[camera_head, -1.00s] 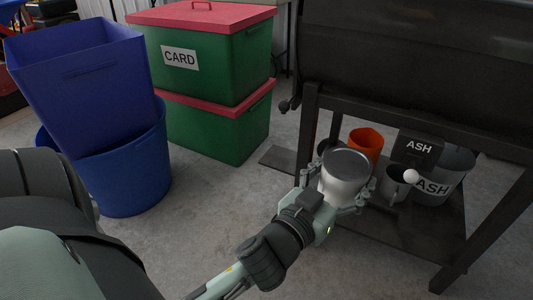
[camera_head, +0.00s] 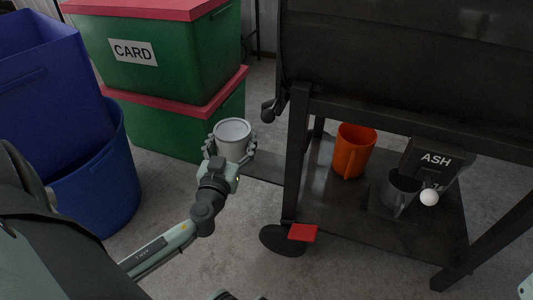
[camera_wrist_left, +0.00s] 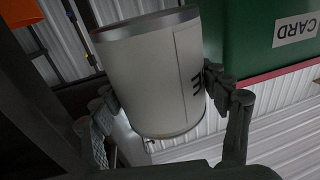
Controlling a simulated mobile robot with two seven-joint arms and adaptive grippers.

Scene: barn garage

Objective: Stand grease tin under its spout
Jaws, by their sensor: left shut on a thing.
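A pale cylindrical tin (camera_head: 231,134) with a grey rim is in my left gripper (camera_head: 229,155), left of the dark grill's front leg. In the left wrist view the tin (camera_wrist_left: 155,75) fills the middle, with dark lettering partly visible, and fingers on both sides of it. It looks roughly upright in the head view. A small dark fitting (camera_head: 268,110) juts from the grill's left end, to the right of the tin and a little higher in the picture; I cannot tell surely whether it is the spout. My right gripper is not seen.
A flat dark plate (camera_head: 264,168) sticks out left from the grill's lower shelf (camera_head: 340,215). An orange mug (camera_head: 353,151), a grey mug (camera_head: 400,191) and an ASH container (camera_head: 432,160) stand there. Green CARD bins (camera_head: 165,65) and blue bins (camera_head: 100,180) are left.

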